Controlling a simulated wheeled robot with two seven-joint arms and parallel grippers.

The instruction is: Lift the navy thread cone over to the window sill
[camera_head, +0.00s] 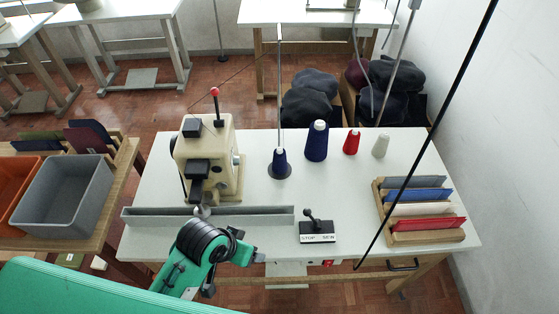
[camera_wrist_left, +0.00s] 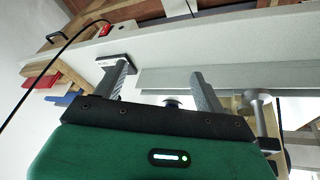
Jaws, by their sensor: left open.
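Two navy thread cones stand on the white table (camera_head: 340,225). The larger navy cone (camera_head: 317,141) stands upright near the back edge. A smaller navy cone (camera_head: 280,161) sits on a dark round base under a thin rod. My left gripper (camera_wrist_left: 163,82) is open in the left wrist view, with nothing visible between its fingers. In the head view its green arm is at the table's front edge, in front of the cones and apart from them; the fingers are hard to make out there. No window sill can be clearly identified. My right gripper is not in view.
A beige buttonhole machine (camera_head: 208,158) stands at left behind a long grey rail (camera_head: 260,211). A stop/sew lever (camera_head: 317,228) is at front centre. A red cone (camera_head: 352,142), a cream cone (camera_head: 381,146) and a wooden rack (camera_head: 427,239) stand right. The table's middle right is clear.

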